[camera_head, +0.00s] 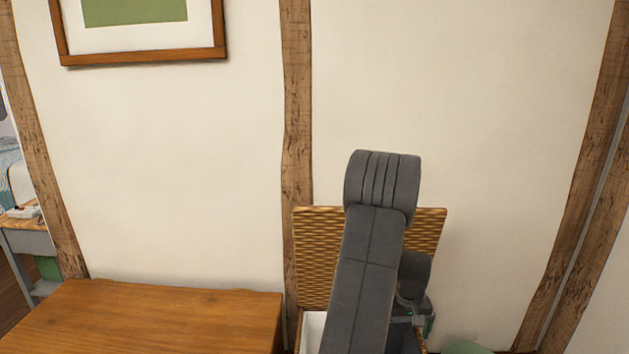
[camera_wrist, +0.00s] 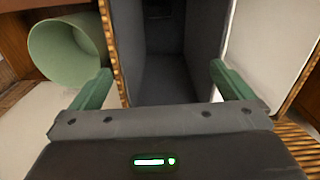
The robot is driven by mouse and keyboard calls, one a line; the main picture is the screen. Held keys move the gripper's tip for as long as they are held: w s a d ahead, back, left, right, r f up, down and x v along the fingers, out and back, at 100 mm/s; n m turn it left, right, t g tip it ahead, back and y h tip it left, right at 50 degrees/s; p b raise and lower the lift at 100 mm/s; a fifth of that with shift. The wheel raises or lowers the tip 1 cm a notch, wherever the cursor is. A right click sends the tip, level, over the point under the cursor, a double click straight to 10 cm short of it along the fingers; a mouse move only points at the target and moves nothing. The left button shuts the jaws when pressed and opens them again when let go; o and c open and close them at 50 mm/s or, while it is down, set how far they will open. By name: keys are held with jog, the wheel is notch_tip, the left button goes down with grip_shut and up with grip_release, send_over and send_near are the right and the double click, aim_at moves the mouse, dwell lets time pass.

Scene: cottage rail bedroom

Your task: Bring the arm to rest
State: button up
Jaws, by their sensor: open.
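My arm rises in dark grey links in front of the wall in the head view. My gripper shows only partly there, low and behind the arm, beside a wicker basket (camera_head: 318,255) with its lid raised. In the wrist view my gripper (camera_wrist: 162,85) has its two green fingers wide apart. Nothing is seen held between them. Wicker edges (camera_wrist: 113,60) and pale lining (camera_wrist: 262,50) show close to the fingers. A dark grey surface fills the space beyond them. I cannot tell whether the fingers touch the basket.
A wooden-topped piece of furniture (camera_head: 150,318) stands left of the basket. A pale green round container (camera_wrist: 68,50) lies near the left finger in the wrist view. The plaster wall (camera_head: 180,160) with timber posts (camera_head: 297,100) and a framed picture (camera_head: 140,57) is behind.

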jog(key=shift+f+p, duration=0.55)
jog(key=shift+p, duration=0.2)
